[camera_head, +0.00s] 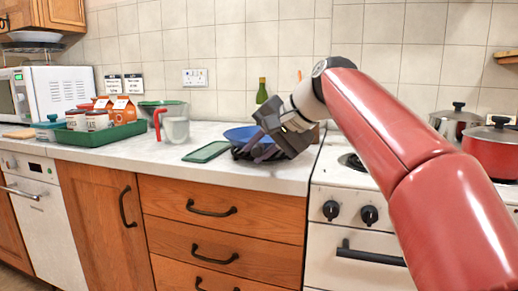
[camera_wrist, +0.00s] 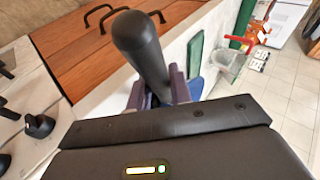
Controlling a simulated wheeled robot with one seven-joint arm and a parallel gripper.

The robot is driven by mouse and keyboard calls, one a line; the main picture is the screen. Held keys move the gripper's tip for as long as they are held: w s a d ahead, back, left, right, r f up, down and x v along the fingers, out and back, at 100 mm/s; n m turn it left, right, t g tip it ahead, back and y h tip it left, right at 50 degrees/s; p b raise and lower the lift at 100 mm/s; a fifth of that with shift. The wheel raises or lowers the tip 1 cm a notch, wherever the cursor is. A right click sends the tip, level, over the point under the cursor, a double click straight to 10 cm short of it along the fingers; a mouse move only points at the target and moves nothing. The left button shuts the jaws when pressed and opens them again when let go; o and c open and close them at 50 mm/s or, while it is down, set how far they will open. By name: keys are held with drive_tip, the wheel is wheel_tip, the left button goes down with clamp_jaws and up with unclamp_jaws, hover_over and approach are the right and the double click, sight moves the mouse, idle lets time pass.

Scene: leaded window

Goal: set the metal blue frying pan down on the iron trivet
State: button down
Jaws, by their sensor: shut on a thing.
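The blue frying pan (camera_head: 243,134) is at the counter's right part, partly hidden by my gripper (camera_head: 264,149). Its dark handle (camera_wrist: 140,45) lies between my gripper's purple fingers (camera_wrist: 158,90) in the wrist view, and they are shut on it. A bit of the blue pan (camera_wrist: 196,86) shows beyond the fingers. A dark, ridged shape low under the pan looks like the iron trivet (camera_head: 238,154). The pan appears over it and roughly level. I cannot tell whether the pan touches it, as my gripper covers part of this spot.
A flat green-rimmed object (camera_head: 206,152) lies just left of the pan. Farther left are a jug with a red handle (camera_head: 176,130) and a green tray (camera_head: 75,140) holding canisters and cartons. A green bottle (camera_head: 262,92) stands behind. The stove with a red pot (camera_head: 490,150) is right.

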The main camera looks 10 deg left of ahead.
drive_tip(key=shift+f+b, duration=0.35)
drive_tip(key=shift+f, duration=0.2)
idle(0.5)
drive_tip(key=c, duration=1.2)
unclamp_jaws()
drive_tip(key=shift+f, duration=0.15)
